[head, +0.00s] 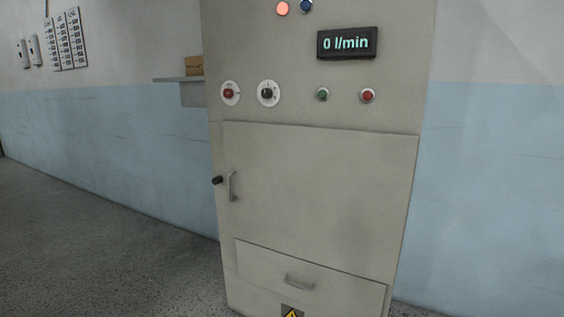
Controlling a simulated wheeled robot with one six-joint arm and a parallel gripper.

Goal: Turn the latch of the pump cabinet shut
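The pump cabinet (310,220) is a tall grey-beige metal cabinet in the middle of the head view. Its large door panel (330,180) lies flush with the front as far as I can see. A small dark latch knob (217,180) sits at the door's left edge, beside an upright grey handle (233,186). The knob points out to the left; I cannot tell its locking state. My gripper is not in the view.
Above the door are a red knob (229,93), a dark rotary switch (268,93), a green button (323,95), a red button (367,96) and a display (347,43) reading 0 l/min. A drawer (310,278) is below. Floor (90,240) at left is clear.

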